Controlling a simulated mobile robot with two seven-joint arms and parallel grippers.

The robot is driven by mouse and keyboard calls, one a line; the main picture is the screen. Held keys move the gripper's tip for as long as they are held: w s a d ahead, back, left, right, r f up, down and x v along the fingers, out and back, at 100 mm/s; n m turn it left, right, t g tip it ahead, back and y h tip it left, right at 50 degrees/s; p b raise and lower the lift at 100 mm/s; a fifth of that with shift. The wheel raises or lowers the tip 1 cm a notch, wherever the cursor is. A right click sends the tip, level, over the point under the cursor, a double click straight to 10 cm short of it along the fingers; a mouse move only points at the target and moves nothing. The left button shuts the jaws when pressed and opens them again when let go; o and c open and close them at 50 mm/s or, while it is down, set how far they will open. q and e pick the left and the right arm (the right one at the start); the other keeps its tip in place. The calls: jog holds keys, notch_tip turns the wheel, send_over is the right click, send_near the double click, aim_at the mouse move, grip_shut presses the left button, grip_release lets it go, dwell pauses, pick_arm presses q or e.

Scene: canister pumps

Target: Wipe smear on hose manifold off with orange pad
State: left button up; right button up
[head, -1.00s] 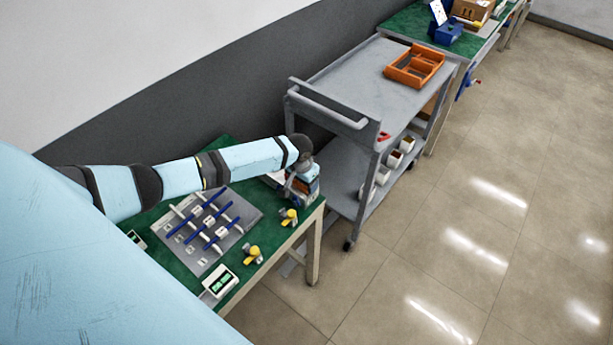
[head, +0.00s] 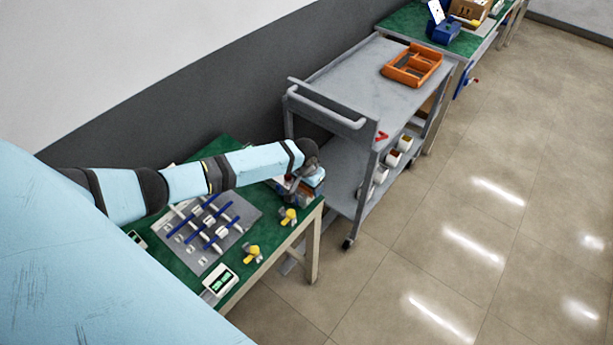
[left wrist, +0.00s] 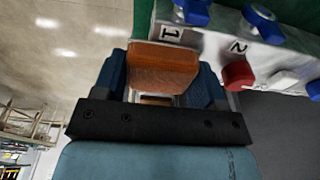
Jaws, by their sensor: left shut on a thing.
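My left gripper (left wrist: 162,64) is shut on an orange pad (left wrist: 165,68), with a dark blue finger on each side of it. In the left wrist view, a whitish block (left wrist: 212,46) that looks like the hose manifold lies right beside the pad. It has blue knobs, labels 1 and 2 and a red cap (left wrist: 238,75). I cannot tell whether the pad touches it. I cannot make out a smear. In the head view the left gripper (head: 298,188) is at the right end of the green bench, and the pad cannot be made out there. My right gripper is not in view.
A grey panel with blue rods (head: 240,222) lies on the green bench (head: 170,262). Two yellow-handled fittings (head: 252,252) and a small display box (head: 219,281) are along its front edge. A grey cart (head: 350,75) with an orange tray (head: 412,66) stands behind.

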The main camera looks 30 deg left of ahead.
pick_arm(q)
jog(key=shift+s+a+f, duration=0.1)
jog(key=shift+f, duration=0.05)
jog(key=shift+a, duration=1.15)
jog(key=shift+d, duration=0.1)
jog(key=shift+d+r+p, duration=0.25)
jog(key=shift+d+p, duration=0.55)
jog(key=shift+d, duration=0.3)
jog(key=shift+a, duration=0.1)
jog(key=shift+a+f, duration=0.1)
jog(key=shift+a, duration=1)
